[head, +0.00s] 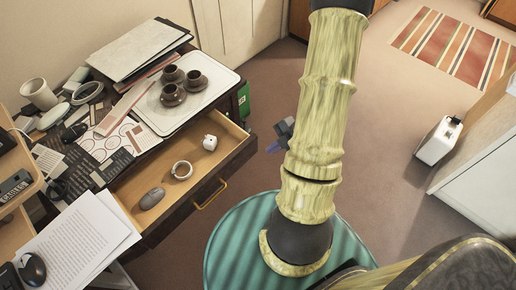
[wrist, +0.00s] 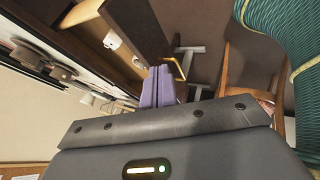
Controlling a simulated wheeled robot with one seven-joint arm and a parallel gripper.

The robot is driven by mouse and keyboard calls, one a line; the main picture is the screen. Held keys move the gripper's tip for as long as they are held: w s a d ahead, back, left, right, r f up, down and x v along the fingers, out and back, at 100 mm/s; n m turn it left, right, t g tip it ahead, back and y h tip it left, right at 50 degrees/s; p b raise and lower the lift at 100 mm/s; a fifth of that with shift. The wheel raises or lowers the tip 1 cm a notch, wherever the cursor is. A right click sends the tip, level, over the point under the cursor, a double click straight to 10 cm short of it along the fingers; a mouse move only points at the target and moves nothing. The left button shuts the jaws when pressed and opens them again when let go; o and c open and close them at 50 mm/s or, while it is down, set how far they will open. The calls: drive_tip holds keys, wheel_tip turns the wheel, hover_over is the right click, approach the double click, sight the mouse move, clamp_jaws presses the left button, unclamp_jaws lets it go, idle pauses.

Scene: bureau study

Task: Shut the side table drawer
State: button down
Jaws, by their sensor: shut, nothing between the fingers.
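The side table drawer (head: 147,180) is pulled open at the left in the head view, with a brass handle (head: 210,195) on its dark front. Inside lie a grey mouse-like item (head: 152,198), a round pale cup or ring (head: 181,170) and a small white item (head: 209,142). The drawer's dark front (wrist: 136,28) and brass handle (wrist: 183,52) also show in the wrist view. My gripper (head: 271,149) is mostly hidden behind my arm, to the right of the drawer and apart from it. In the wrist view its purple fingers (wrist: 164,75) are together and empty, overlapping the handle's near end in the picture.
A white case (head: 437,141) stands on the floor at the right. Carpet (head: 255,105) lies clear between drawer and arm.

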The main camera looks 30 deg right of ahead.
drive_tip(key=b, duration=0.4)
approach(238, 157)
wheel_tip(238, 157, down, 5)
drive_tip(key=s+a, duration=0.1)
drive_tip(key=s, duration=0.1)
drive_tip(key=shift+w+a+r+p, duration=0.25)
drive_tip(key=shift+w+a, duration=0.1)
drive_tip(key=shift+w, duration=0.5)
drive_tip(key=shift+w+a+r+p, duration=0.1)
drive_tip(key=shift+w+a+p, duration=0.2)
drive_tip(key=shift+w, duration=0.6)
